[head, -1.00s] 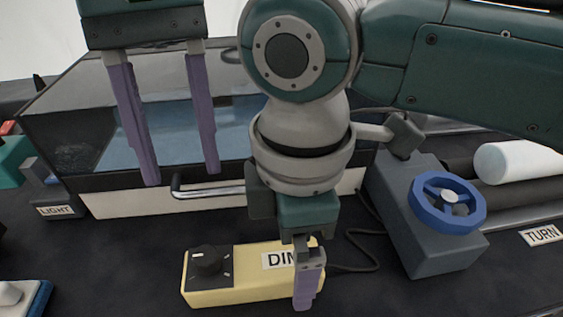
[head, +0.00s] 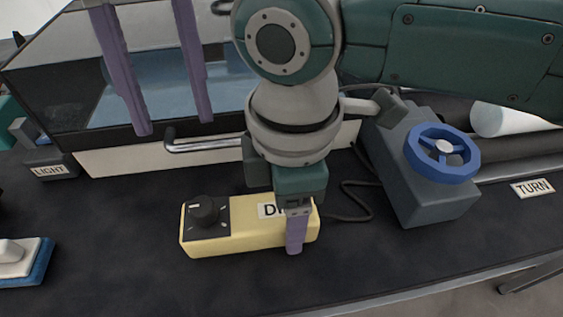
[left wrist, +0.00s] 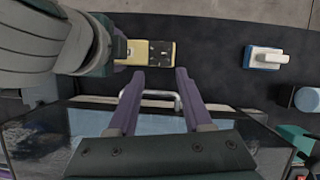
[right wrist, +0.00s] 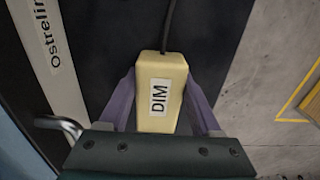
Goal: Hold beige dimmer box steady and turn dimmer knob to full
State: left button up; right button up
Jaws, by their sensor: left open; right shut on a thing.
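The beige dimmer box (head: 250,236) lies on the dark table in the head view, with a DIM label on its right part. Its black dimmer knob (head: 205,211) sits on a dark plate at the box's left end. My right gripper (head: 297,225) is shut across the box's right end, partly covering the label. In the right wrist view the box (right wrist: 160,118) lies between its purple fingers. My left gripper (head: 174,126) is open and empty, above and behind the box. In the left wrist view, its fingers (left wrist: 155,72) point toward the box (left wrist: 138,53) and the knob (left wrist: 163,48).
A grey unit with a blue wheel (head: 442,153) stands right of the box, near a TURN label (head: 532,188). A glass-fronted case with a metal handle (head: 205,145) stands behind. A white switch on a blue base (head: 22,262) lies at left. The table front is clear.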

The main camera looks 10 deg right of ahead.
jog(key=c, duration=0.7)
pick_arm(q)
jog(key=shift+o, duration=1.1)
notch_tip(320, 180, up, 2)
jog(key=m+t, duration=0.4)
jog(key=m, duration=1.2)
send_over(201, 205)
jog(key=shift+y, duration=0.3)
notch_tip(201, 205, down, 11)
jog(key=shift+f, duration=0.1)
